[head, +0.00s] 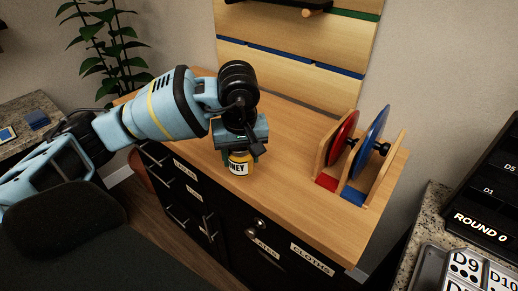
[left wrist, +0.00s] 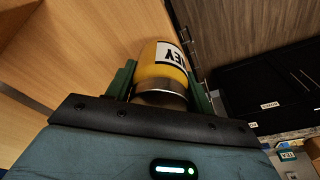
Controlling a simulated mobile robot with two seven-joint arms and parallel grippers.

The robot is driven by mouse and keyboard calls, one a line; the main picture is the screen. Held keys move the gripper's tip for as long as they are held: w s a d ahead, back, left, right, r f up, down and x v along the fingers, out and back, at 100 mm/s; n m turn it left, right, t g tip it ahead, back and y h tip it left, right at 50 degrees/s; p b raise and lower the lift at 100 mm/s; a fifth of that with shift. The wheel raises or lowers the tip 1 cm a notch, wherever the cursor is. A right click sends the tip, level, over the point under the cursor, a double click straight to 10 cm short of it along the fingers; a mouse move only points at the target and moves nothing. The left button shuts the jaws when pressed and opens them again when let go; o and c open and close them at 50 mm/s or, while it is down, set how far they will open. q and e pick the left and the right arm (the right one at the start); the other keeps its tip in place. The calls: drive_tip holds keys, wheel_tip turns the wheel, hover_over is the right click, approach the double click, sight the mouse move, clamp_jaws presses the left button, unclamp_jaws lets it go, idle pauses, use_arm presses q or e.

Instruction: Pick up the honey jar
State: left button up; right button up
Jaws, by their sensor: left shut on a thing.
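The honey jar (head: 239,168) is yellow with a white label ending in "NEY". In the head view it is on or just above the wooden cabinet top, near its front edge; I cannot tell whether it touches. My left gripper (head: 240,153) comes down over it from above and is shut on it. In the left wrist view the jar (left wrist: 163,62) sits between the two green fingers of the gripper (left wrist: 160,85), with its dark lid end toward the palm. The gripper hides the jar's top in the head view. My right gripper is not in view.
A wooden rack with a red disc (head: 342,138) and a blue disc (head: 371,141) stands on the right of the cabinet top (head: 290,200). A slatted wall panel (head: 290,60) rises behind. A dark chair (head: 70,235) is at front left. The top between jar and rack is clear.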

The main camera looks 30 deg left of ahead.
use_arm(q)
drive_tip(key=s+a, duration=0.3)
drive_tip(key=s, duration=0.5)
drive_tip(key=shift+a+r+b, duration=0.15)
drive_tip(key=shift+r+b, duration=0.25)
drive_tip(key=shift+b, duration=0.05)
